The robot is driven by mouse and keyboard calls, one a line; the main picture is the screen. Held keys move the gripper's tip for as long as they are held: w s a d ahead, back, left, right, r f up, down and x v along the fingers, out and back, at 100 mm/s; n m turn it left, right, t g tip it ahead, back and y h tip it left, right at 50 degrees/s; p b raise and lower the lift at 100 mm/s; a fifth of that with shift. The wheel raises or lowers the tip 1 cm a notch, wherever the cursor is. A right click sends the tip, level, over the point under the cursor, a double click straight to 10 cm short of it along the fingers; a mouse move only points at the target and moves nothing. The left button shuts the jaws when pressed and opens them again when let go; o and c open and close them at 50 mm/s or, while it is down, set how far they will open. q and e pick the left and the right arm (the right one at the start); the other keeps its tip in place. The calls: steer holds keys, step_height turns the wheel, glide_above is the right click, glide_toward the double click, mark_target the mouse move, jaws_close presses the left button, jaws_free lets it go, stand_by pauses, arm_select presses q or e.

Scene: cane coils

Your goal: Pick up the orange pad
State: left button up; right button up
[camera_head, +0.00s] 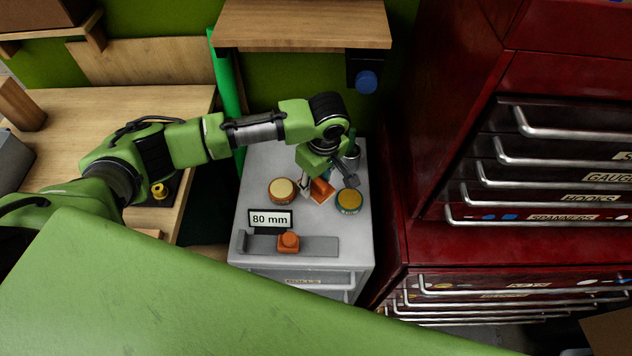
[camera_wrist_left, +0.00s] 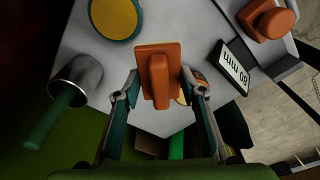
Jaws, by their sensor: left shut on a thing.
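The orange pad (camera_head: 321,191) is a flat orange plate with a raised grip bar, over the grey cabinet top. In the left wrist view the pad (camera_wrist_left: 173,57) lies between the two fingers. My left gripper (camera_head: 327,184) reaches down from above and is shut on the pad; its fingers also show in the left wrist view (camera_wrist_left: 160,80). I cannot tell whether the pad touches the cabinet top. My right gripper is in neither view.
A cream-lidded jar (camera_head: 282,189) and a yellow-lidded jar (camera_head: 349,201) flank the pad. A metal cup (camera_wrist_left: 81,74) holds a green-handled thing. In front, an orange block (camera_head: 289,242) sits on a grey strip (camera_head: 321,245) beside an "80 mm" sign (camera_head: 271,219). Red drawers (camera_head: 560,240) stand right.

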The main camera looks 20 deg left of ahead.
mark_target(315, 194)
arm_select(q)
steer(key=s+r, duration=0.1)
steer(key=r, duration=0.1)
steer(key=s+d+r, duration=0.1)
steer(key=s+r, duration=0.1)
steer(key=shift+d, duration=0.1)
steer(key=s+d+r, duration=0.3)
steer(key=s+r, duration=0.1)
steer(key=s, duration=0.5)
steer(key=a+r+m+h, duration=0.1)
steer(key=a+r+m, duration=0.7)
steer(key=r+m, duration=0.3)
steer(key=shift+s+a+r+m+t, duration=0.2)
steer(key=shift+a+r+m+t, duration=0.2)
steer(key=shift+m, duration=0.2)
